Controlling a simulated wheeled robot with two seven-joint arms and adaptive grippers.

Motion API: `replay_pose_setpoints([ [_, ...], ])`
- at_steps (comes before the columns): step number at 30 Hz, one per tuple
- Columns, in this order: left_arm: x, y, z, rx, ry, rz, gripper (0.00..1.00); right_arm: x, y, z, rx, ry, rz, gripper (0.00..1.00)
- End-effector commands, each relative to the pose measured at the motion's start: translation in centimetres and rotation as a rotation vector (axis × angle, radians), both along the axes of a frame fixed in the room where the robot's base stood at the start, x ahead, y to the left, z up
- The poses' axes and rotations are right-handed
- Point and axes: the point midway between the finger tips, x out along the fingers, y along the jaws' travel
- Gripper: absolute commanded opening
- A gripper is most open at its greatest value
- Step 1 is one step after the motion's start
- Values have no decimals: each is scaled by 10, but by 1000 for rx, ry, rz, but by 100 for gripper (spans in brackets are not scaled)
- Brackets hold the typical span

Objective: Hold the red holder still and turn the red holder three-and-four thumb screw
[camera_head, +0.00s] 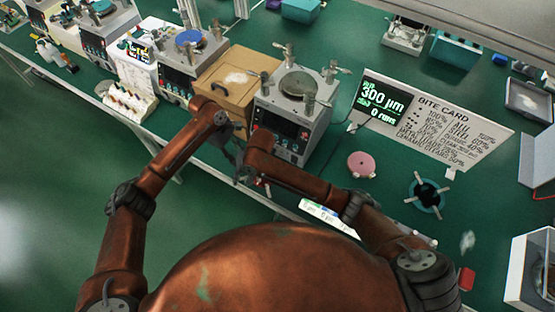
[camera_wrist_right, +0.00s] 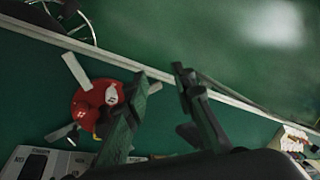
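The red holder (camera_wrist_right: 92,104) shows at left in the right wrist view, with pale bars sticking out and small white markings. Its thumb screws are too small and blurred to tell apart. In the head view only a small red bit of it (camera_head: 259,182) shows beside my right gripper (camera_head: 249,177), which hides most of it. In the wrist view my right gripper (camera_wrist_right: 160,88) has its two fingers apart with nothing between them. The holder lies beside and partly behind the left finger; contact cannot be told. My left gripper (camera_head: 232,154) is close to the right one, its fingers mostly hidden.
A lapping machine (camera_head: 306,108) stands just behind the grippers, beside a brown box (camera_head: 240,72). A pink disc (camera_head: 361,164) and a teal holder with pale bars (camera_head: 427,194) lie to the right, before the bite card (camera_head: 435,125). The bench's front edge runs close by.

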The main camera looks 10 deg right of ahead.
Motion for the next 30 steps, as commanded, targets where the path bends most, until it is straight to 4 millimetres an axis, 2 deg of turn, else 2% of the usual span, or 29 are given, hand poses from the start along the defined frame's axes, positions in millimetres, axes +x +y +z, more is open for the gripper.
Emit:
replay_pose_setpoints([
  [1, 0, 0, 0, 0, 0, 0, 29, 12, -24, 1, -52, -28, 4, 24],
  [6, 0, 0, 0, 0, 0, 0, 29, 40, -93, 4, -207, -89, 23, 24],
  [9, 0, 0, 0, 0, 0, 0, 29, 50, -121, 8, -272, -109, 31, 24],
  [12, 0, 0, 0, 0, 0, 0, 29, 56, -139, 11, -312, -121, 35, 24],
  [17, 0, -1, 0, 0, 0, -1, 29, 60, -148, 5, -334, -124, 36, 24],
  [30, 0, 0, 0, 0, 0, 0, 29, 68, -146, -55, -332, -123, 36, 24],
])
